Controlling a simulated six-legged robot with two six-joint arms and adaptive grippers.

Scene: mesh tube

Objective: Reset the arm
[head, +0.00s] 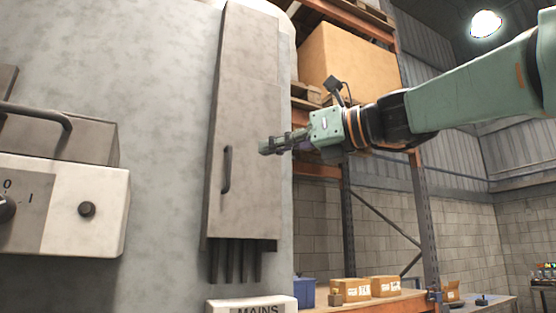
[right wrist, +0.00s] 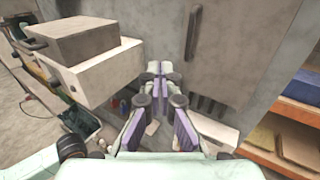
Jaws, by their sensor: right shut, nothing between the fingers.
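My right gripper (head: 268,147) comes in from the right in the head view. It is shut and empty, a little to the right of the handle (head: 227,170) of a tall grey cabinet door (head: 254,120). I cannot tell the exact gap in depth. In the right wrist view the fingers (right wrist: 158,70) of my right gripper lie together, pointing toward the grey cabinet front. The door handle (right wrist: 193,30) there is up and to the right of the fingertips, apart from them. My left gripper is in neither view.
A control box (head: 110,205) with a knob juts out at left. A "MAINS" box (head: 252,305) is below the cabinet. A rack (head: 420,200) with a large carton (head: 350,58) stands behind my right arm. Small boxes (head: 350,290) lie on a bench. Floor clutter (right wrist: 75,115) shows at lower left.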

